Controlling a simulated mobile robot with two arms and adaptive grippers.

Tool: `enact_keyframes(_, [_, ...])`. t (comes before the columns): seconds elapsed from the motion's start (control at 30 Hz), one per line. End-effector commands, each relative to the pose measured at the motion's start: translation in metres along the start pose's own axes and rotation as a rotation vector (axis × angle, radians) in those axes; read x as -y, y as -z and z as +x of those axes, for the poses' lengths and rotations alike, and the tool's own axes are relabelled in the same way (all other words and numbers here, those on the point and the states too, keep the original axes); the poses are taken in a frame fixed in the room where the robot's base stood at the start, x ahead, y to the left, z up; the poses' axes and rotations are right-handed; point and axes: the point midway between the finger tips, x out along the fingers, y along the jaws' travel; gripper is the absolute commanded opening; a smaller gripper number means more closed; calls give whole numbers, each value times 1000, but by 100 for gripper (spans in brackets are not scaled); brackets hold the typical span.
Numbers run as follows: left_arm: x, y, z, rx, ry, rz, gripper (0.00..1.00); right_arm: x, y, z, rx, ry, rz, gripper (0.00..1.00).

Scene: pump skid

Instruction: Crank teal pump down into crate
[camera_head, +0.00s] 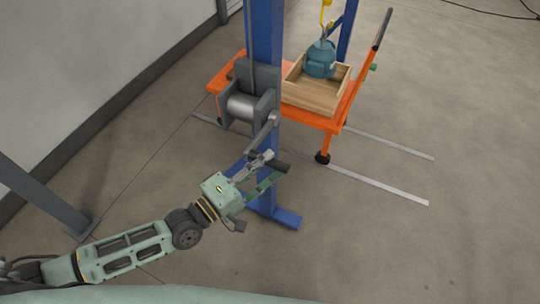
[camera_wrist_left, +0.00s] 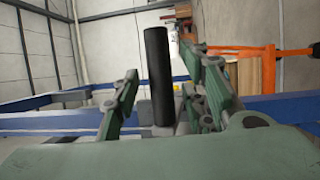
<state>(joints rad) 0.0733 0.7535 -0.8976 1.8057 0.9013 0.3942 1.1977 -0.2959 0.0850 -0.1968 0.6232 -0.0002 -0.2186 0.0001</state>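The teal pump (camera_head: 320,61) hangs upright below a yellow hook (camera_head: 326,27), over or inside the open wooden crate (camera_head: 308,101); I cannot tell if it touches the crate floor. The grey winch (camera_head: 243,107) is on the blue post, with its crank arm (camera_head: 262,133) pointing down. My left gripper (camera_head: 267,173) is at the crank's black handle (camera_head: 283,167). In the left wrist view, the handle (camera_wrist_left: 158,75) stands between the spread fingers (camera_wrist_left: 165,90), with gaps visible on both sides. My right gripper is not in view.
The crate sits on an orange cart (camera_head: 330,124) with a push handle at its right. The blue post (camera_head: 265,45) rises beside my left gripper, with its foot (camera_head: 285,217) on the floor. Pale floor strips (camera_head: 375,185) run right. The floor at right is clear.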

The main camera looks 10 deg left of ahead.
Motion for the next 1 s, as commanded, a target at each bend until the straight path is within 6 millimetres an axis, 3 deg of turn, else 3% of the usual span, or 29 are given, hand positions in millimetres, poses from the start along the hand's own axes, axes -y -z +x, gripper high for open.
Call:
enact_keyframes(0.2, [0,0,19,0,1,1,40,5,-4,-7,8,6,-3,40])
enact_keyframes(0.47, [1,0,20,0,2,2,40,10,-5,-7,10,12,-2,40])
enact_keyframes(0.9, [1,0,20,0,2,2,2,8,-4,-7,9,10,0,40])
enact_keyframes(1.0, [1,0,20,0,1,2,0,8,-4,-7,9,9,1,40])
